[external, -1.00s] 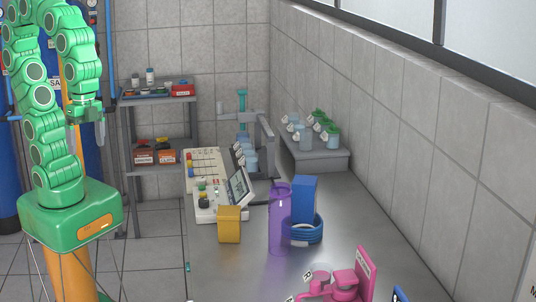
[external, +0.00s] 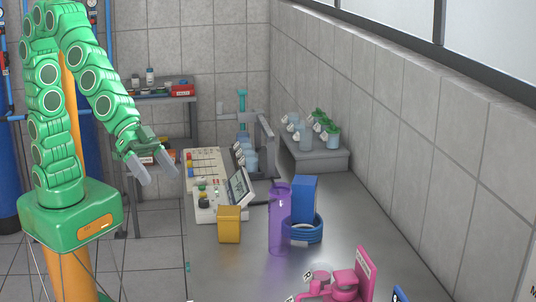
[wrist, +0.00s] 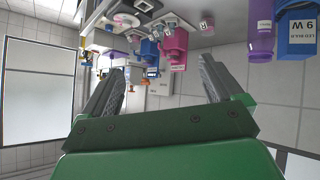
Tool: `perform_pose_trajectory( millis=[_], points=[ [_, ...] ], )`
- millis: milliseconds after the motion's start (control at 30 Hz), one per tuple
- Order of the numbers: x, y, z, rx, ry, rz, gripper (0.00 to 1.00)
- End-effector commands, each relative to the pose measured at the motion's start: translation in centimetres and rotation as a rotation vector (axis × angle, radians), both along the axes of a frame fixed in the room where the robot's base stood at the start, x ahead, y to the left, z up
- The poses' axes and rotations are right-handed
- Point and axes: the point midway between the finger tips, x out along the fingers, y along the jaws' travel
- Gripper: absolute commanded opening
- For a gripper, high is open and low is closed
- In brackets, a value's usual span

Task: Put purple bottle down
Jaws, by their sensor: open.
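The purple bottle (external: 279,220) stands upright on the grey bench, a tall translucent cylinder between the yellow box and the blue box. In the wrist view, which looks upside down, a purple bottle (wrist: 261,30) shows at the upper right next to a blue container. My gripper (external: 155,170) is open and empty. It hangs in the air left of the bench, well apart from the bottle. Its two grey fingers (wrist: 158,90) are spread wide in the wrist view with nothing between them.
A yellow box (external: 229,225), a blue box (external: 304,194) and a blue coil (external: 306,234) stand near the bottle. A control panel (external: 207,180) is behind them, and a pink holder (external: 346,285) is in front. Bare bench (external: 350,205) lies to the right.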

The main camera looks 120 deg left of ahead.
Motion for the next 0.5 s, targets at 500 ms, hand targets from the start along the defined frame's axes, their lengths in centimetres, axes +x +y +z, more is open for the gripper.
perform_pose_trajectory(
  millis=[500],
  points=[
    [8.3,8.9,0.2,0.189,-0.364,0.351,0.93]
  ],
)
